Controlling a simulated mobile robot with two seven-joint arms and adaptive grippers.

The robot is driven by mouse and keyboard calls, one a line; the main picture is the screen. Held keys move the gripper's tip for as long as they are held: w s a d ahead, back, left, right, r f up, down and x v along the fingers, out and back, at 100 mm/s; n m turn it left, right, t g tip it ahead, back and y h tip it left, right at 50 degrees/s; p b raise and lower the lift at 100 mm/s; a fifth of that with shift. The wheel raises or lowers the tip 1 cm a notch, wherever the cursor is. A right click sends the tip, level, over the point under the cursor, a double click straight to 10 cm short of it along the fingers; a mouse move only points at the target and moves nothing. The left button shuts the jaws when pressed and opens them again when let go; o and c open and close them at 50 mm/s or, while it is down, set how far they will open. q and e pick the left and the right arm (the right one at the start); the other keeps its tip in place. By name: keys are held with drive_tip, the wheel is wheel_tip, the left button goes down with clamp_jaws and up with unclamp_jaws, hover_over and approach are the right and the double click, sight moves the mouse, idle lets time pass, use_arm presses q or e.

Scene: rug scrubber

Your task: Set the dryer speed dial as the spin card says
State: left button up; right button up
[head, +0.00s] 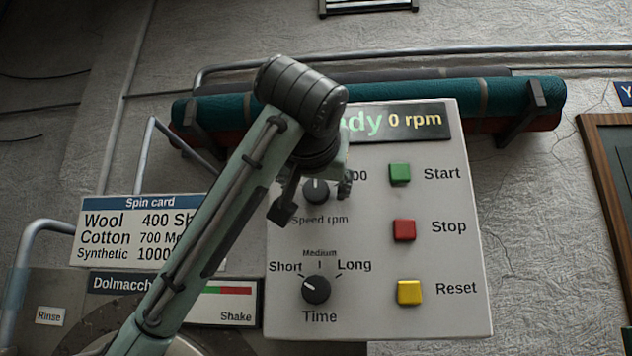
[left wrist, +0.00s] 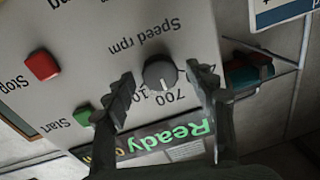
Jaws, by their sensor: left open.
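The speed dial (head: 316,191), a dark round knob labelled "Speed rpm", is on the light control panel (head: 450,265). My left gripper (head: 314,197) is open, with one finger on each side of the dial. In the left wrist view, the dial (left wrist: 160,73) shows between the spread fingers (left wrist: 163,82), apart from both. Its pale mark faces the numbers; 700 shows there, others are partly hidden. The spin card (head: 135,228) reads Wool 400, Cotton 700, Synthetic 1000; its right edge is behind my arm. The display (head: 415,121) reads "0 rpm"; the wrist view shows "Ready".
Start (head: 400,173), Stop (head: 404,230) and Reset (head: 409,292) buttons line the panel's right side. The Time dial (head: 316,289) sits below the speed dial. A rolled teal rug (head: 440,94) hangs behind.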

use_arm(q)
drive_tip(key=shift+w, duration=0.15)
drive_tip(key=shift+c, duration=0.5)
drive_tip(key=c, duration=1.1)
drive_tip(key=shift+o, duration=0.2)
drive_tip(key=shift+m, duration=0.4)
drive_tip(key=m, duration=0.5)
drive_tip(key=shift+m, duration=0.4)
drive_tip(key=m, duration=0.3)
drive_tip(key=shift+t, duration=0.3)
drive_tip(key=shift+f+m+h+p, duration=0.1)
drive_tip(key=shift+m+h+p, duration=0.25)
drive_tip(key=shift+m, duration=1.15)
use_arm(e)
drive_tip(key=shift+w+a+f, duration=0.1)
drive_tip(key=shift+w+f, duration=0.2)
drive_tip(key=shift+f, duration=0.25)
drive_tip(key=shift+w+f, duration=0.25)
drive_tip(key=shift+f, duration=0.3)
